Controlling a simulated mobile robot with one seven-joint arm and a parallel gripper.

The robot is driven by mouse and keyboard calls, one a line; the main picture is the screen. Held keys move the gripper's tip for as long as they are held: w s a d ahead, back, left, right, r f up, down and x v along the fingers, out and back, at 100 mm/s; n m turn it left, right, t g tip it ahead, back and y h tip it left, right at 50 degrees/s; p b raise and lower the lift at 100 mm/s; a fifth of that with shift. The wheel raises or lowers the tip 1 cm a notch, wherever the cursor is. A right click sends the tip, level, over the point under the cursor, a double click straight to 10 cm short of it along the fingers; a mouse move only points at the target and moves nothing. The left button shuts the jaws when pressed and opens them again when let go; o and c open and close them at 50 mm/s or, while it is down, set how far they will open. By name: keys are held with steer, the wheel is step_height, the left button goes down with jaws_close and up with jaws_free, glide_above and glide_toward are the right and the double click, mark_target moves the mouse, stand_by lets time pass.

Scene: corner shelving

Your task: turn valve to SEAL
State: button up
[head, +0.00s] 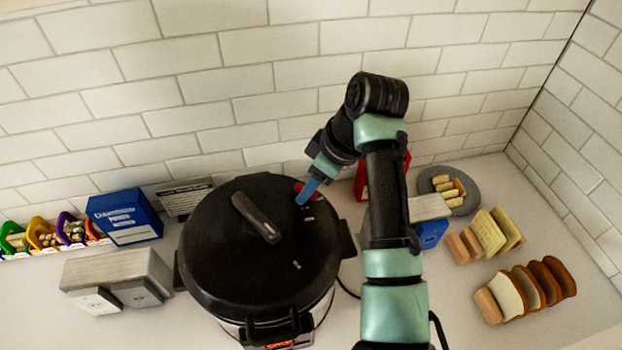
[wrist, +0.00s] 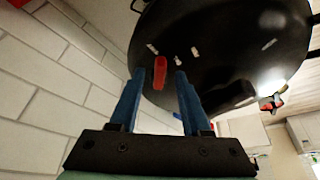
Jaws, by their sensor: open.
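The pressure cooker (head: 262,260) stands on the counter with its black lid on and a bar handle across the top. The small red valve (wrist: 160,74) sits near the lid's rim; in the head view a bit of its red (head: 298,185) shows beside my finger. My gripper (head: 301,202) reaches down to the lid's back right edge. In the wrist view its two blue fingers (wrist: 160,80) are apart, one on each side of the valve, with gaps visible. Small pale marks (wrist: 195,53) lie on the lid near the valve, too small to read.
A blue box (head: 125,216), a grey block-like unit (head: 118,272) and colored bins (head: 42,234) stand left. Bread slices (head: 540,284) and a grey plate with food (head: 465,200) are right.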

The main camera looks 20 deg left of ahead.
steer(key=shift+f, duration=0.15)
jaws_close()
steer(key=shift+m, duration=0.3)
steer(key=m+p, duration=0.1)
steer(key=s+m+t+p, duration=0.1)
steer(key=m, duration=0.1)
steer(key=m+t+p, duration=0.1)
steer(key=shift+s+a+r, duration=0.15)
steer(key=shift+a+r, duration=0.05)
steer(key=shift+a, duration=0.1)
steer(key=m+p, duration=0.1)
steer(key=m+t+h+p, duration=0.1)
steer(key=m, duration=0.1)
steer(key=m+p, duration=0.1)
steer(key=m, duration=0.1)
steer(key=shift+s+a+h, duration=0.4)
steer(key=shift+f+m+p, duration=0.1)
steer(key=shift+m+p, duration=0.2)
